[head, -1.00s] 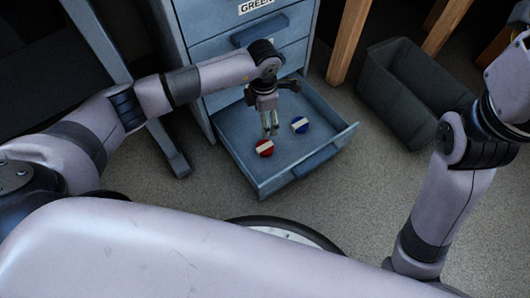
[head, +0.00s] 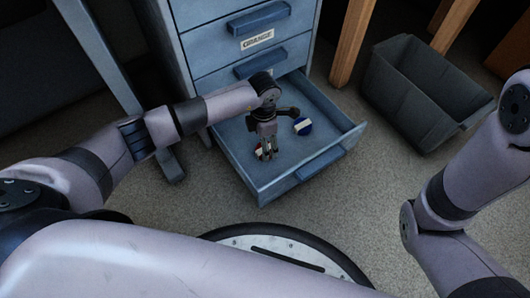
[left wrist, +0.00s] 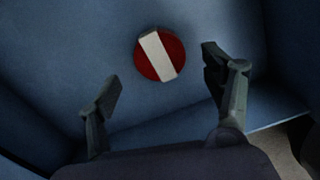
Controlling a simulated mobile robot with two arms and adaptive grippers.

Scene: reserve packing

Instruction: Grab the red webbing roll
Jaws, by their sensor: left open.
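The red webbing roll (left wrist: 149,66), a red disc with a white band across it, lies on the floor of the open blue drawer (head: 228,131). In the head view the roll (head: 258,152) is partly hidden by my left gripper (head: 266,153), which points down over it inside the drawer. In the left wrist view my left gripper (left wrist: 161,68) is open and empty, with the roll between and slightly beyond its two fingertips. I see no contact. My right gripper is out of view; only its arm shows at the right.
A blue roll with a white band (head: 302,126) lies in the same drawer, right of the gripper. The drawer walls stand close around. The cabinet (head: 205,55) has a drawer labelled ORANGE. A dark empty bin (head: 420,95) stands on the floor at right.

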